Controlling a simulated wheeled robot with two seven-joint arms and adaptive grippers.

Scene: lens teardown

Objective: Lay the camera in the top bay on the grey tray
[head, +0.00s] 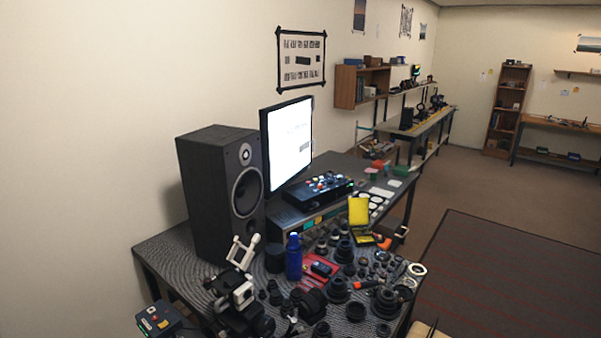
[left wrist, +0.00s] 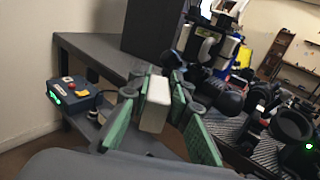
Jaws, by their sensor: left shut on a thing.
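My left gripper (left wrist: 156,100) shows in the left wrist view, with green pads on its fingers. It is shut on a pale, cream-coloured block (left wrist: 155,103), of which one narrow face shows. I cannot tell from this face whether the block is the camera. My left gripper cannot be made out in the head view, and my right gripper shows in neither view. I cannot make out a grey tray with bays in either view.
A control box (head: 158,320) with a red button stands at lower left. A black-and-white jointed device (head: 240,291), a blue bottle (head: 294,260) and many lens parts crowd the table. A large speaker (head: 222,180) and a lit monitor (head: 288,145) stand behind.

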